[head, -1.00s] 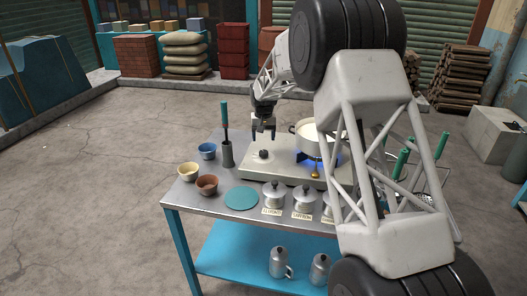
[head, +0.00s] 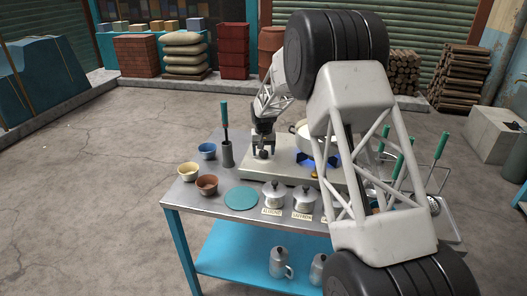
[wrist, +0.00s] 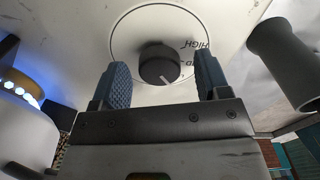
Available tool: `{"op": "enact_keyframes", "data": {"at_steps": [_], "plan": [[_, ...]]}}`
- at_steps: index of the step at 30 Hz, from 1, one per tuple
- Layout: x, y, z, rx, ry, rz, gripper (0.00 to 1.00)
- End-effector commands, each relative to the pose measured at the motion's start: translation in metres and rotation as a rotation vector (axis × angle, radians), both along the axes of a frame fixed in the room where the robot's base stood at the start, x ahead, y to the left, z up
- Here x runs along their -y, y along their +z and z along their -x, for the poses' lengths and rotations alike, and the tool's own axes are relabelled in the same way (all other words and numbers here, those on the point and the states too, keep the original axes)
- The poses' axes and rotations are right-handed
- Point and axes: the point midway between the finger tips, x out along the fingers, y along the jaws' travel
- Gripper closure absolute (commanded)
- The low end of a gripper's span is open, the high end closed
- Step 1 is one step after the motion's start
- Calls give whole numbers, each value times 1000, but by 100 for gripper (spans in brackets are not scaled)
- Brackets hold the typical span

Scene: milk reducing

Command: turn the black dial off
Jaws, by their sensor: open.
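The black dial (wrist: 157,65) sits on the light stove top, inside a printed ring with lettering that includes "HIGH". In the wrist view a pale pointer mark shows on the dial's lower right side. My gripper (wrist: 162,85) is open, with one blue finger on each side of the dial and gaps between. I cannot tell how deep the fingers reach around it. In the head view my gripper (head: 263,152) is over the dial (head: 263,155) at the stove's left end.
A dark holder (head: 227,155) with a teal-handled tool stands left of the stove. Blue, yellow and brown bowls (head: 207,185) stand at the table's left. A teal disc (head: 241,199) and lidded metal canisters (head: 274,195) line the front. My arm hides much of the right side.

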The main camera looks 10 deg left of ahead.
Motion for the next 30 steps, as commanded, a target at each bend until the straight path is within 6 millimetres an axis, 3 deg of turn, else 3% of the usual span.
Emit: {"op": "enact_keyframes", "data": {"at_steps": [2,12,22,30], "plan": [[0,0,0,0,0,0,31],[0,0,0,0,0,0,80],[0,1,0,1,-38,0,80],[0,1,0,1,-175,0,80]]}}
